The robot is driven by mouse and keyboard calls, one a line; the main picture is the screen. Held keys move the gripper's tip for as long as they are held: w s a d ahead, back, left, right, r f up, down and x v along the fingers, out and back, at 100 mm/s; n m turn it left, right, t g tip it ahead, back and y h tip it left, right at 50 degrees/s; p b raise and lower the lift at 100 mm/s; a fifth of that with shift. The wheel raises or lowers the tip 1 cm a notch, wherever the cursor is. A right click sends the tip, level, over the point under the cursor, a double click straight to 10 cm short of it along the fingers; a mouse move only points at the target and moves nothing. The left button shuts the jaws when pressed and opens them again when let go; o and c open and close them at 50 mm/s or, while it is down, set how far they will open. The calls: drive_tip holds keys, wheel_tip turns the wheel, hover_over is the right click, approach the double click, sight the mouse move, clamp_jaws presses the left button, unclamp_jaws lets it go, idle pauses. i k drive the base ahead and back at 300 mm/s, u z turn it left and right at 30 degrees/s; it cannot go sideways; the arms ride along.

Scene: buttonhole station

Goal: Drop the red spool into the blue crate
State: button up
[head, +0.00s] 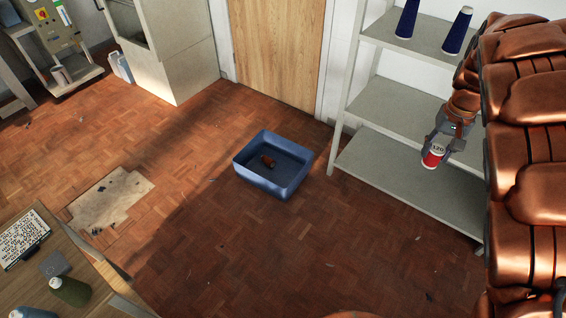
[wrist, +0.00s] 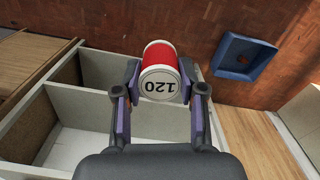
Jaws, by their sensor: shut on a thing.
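The blue crate (head: 262,184) stands on the floor before the wooden door, apart from the spool. A small reddish-brown thing (head: 268,160) lies inside it. The crate also shows at the upper right of the wrist view (wrist: 226,80).
A grey shelf unit (head: 385,158) stands right of the crate, with dark blue cones (head: 457,31) on top. A table (head: 75,275) with a green bottle (head: 70,291) is at the lower left. A pale patch (head: 112,197) marks the floor. The floor around the crate is clear.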

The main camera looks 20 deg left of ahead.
sight(276, 173)
drive_tip(key=u, duration=0.55)
drive_tip(key=i, duration=0.4)
drive_tip(key=u, duration=1.3)
drive_tip(key=i, duration=2.35)
drive_tip(key=z, duration=0.55)
